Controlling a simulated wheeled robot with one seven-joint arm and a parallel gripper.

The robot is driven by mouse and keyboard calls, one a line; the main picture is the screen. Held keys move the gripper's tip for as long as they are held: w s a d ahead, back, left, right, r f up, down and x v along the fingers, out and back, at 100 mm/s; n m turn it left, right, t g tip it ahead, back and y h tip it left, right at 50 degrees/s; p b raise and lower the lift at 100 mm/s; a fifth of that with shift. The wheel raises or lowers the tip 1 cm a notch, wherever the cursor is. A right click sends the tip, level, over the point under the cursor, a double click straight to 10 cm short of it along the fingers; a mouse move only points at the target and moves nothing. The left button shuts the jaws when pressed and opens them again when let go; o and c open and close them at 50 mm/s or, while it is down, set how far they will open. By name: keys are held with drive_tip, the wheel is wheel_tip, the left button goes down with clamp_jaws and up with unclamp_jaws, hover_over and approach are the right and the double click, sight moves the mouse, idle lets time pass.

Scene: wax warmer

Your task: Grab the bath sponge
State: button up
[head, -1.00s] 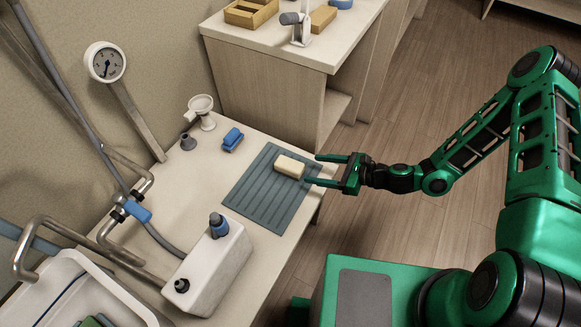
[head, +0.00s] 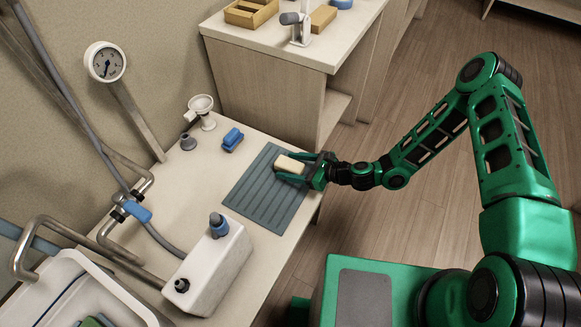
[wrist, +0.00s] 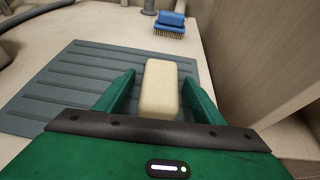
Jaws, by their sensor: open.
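The bath sponge (head: 289,164) is a cream block lying on the grey ribbed mat (head: 263,203) near the counter's right edge. In the wrist view the sponge (wrist: 160,88) lies between the two green fingers of my gripper (wrist: 158,82). The fingers are open, with a visible gap on each side of the sponge. In the head view my gripper (head: 292,166) reaches in from the right, with one finger on each side of the sponge. The sponge's near end is close to the palm; whether they touch cannot be told.
A blue brush (head: 232,139) lies behind the mat, beside a white funnel-like stand (head: 203,110). A white tank with a blue-grey cap (head: 212,262) stands at the front of the counter. A wooden cabinet (head: 265,90) rises behind the counter's right side.

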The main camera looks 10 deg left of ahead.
drive_tip(key=shift+w+a+f, duration=0.1)
drive_tip(key=shift+a+f, duration=0.05)
drive_tip(key=shift+a, duration=0.15)
drive_tip(key=shift+c, duration=0.4)
drive_tip(key=c, duration=1.1)
drive_tip(key=shift+o, duration=0.2)
